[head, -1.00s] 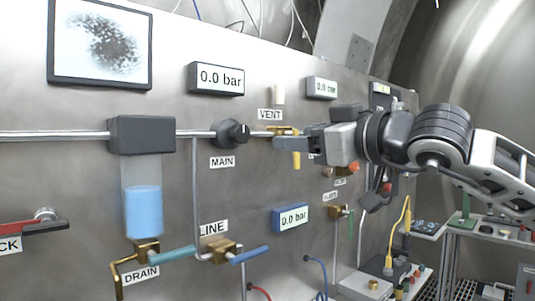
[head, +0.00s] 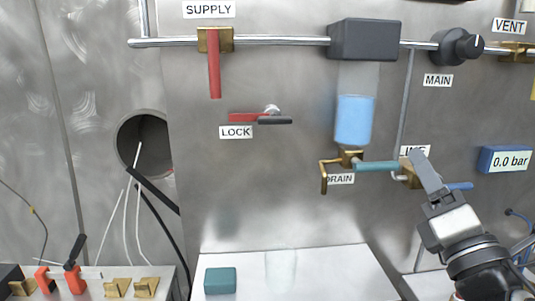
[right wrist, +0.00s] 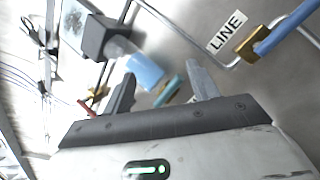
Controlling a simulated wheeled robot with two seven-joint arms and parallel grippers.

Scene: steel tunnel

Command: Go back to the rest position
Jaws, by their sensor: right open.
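My right gripper (head: 422,165) is at the lower right of the head view, pointing up and left in front of the panel by the LINE valve. In the right wrist view (right wrist: 162,80) its two fingers are spread with nothing between them. The gripper hides part of the LINE label and valve. The LINE valve's blue handle (head: 460,186) shows just right of the fingers. The DRAIN valve's teal handle (head: 377,166) shows to their left. Whether the fingers touch the panel cannot be told, though no contact shows. My left gripper is not in view.
The steel panel carries the red SUPPLY handle (head: 214,75), the red LOCK lever (head: 250,118), a blue-filled cylinder (head: 354,120) and the MAIN knob (head: 458,47). A white ledge below holds a teal block (head: 220,281). Orange clamps (head: 74,279) stand at lower left.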

